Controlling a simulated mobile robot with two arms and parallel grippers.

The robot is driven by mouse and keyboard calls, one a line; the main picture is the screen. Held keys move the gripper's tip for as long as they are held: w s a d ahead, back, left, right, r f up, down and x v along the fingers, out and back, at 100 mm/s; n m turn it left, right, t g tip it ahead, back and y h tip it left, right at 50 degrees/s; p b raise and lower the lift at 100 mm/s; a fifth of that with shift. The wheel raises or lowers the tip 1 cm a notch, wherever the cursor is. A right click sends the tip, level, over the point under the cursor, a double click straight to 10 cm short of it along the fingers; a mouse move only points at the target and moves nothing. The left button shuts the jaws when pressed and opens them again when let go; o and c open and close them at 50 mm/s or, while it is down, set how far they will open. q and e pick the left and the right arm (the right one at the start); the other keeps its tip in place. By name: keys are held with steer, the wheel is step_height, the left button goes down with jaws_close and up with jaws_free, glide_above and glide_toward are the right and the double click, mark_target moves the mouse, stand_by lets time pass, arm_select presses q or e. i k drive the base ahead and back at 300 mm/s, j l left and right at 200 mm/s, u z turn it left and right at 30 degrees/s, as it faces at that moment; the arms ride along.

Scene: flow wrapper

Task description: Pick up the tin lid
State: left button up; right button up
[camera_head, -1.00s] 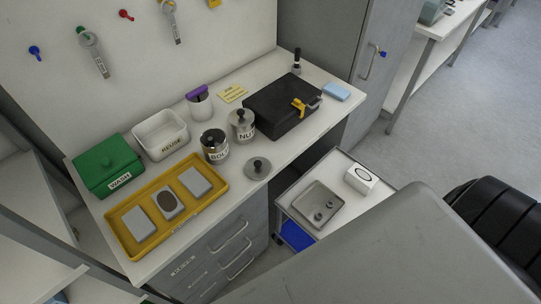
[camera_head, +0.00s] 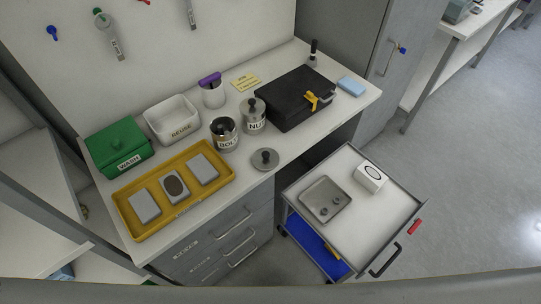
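The tin lid (camera_head: 265,159), a grey metal disc with a dark knob on top, lies flat on the white workbench (camera_head: 322,121) near its front edge. The tin labelled BOLT (camera_head: 225,142) stands behind it to the left and looks open, with dark contents at its mouth. The tin labelled NUT (camera_head: 254,123) stands behind the lid and has a lid with a knob on it. Neither of my grippers shows in the head view, so nothing is seen touching the lid.
A yellow tray (camera_head: 219,179) with grey blocks lies left of the lid. A green WASH box (camera_head: 115,148), a white REUSE bin (camera_head: 172,122) and a black case (camera_head: 290,100) stand behind. A trolley (camera_head: 350,222) with a metal tray and white box stands at front right.

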mark_target(264, 159)
steer(key=k+j+z, duration=0.1)
steer(key=j+z, duration=0.25)
steer(key=k+j+z, duration=0.15)
steer(key=z, duration=0.2)
steer(key=k+j+z, duration=0.15)
steer(key=z, duration=0.2)
